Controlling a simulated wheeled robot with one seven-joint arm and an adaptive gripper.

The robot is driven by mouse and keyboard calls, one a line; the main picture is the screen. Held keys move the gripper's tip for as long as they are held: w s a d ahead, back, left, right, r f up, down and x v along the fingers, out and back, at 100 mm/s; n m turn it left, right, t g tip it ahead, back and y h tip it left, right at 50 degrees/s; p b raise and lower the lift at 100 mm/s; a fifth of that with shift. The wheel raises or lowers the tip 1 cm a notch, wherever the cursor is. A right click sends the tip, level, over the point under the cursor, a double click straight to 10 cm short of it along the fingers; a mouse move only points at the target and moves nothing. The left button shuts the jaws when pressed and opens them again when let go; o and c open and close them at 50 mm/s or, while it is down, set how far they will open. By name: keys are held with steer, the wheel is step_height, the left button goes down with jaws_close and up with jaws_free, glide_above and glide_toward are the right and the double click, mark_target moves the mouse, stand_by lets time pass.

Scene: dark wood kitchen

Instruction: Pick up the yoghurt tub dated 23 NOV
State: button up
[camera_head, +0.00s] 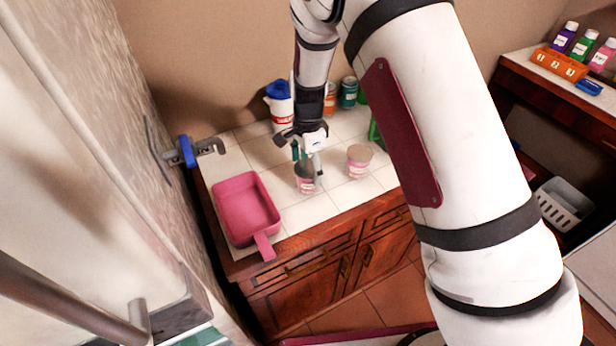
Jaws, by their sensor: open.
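Two small pink-and-white tubs stand on the white tiled counter. The left tub (305,184) is directly below my gripper, and its top is partly hidden by the fingers. The right tub (359,161) stands a little to the right, with a pale lid and a pink label. The printing on both tubs is too small to read, so I cannot tell which is dated 23 NOV. My gripper (307,167) points down with its fingers apart at the left tub's upper part. I cannot tell whether they touch it.
A pink pan (246,207) lies left of the tubs, its handle toward the counter's front edge. A blue-capped white container (281,108) and several jars, including a teal one (348,93), stand behind. A blue-and-grey clamp (187,151) is at far left.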

steer(key=shift+s+f+p, duration=0.1)
steer(key=shift+f+p, duration=0.35)
steer(key=shift+f, duration=1.7)
steer(key=c, duration=1.3)
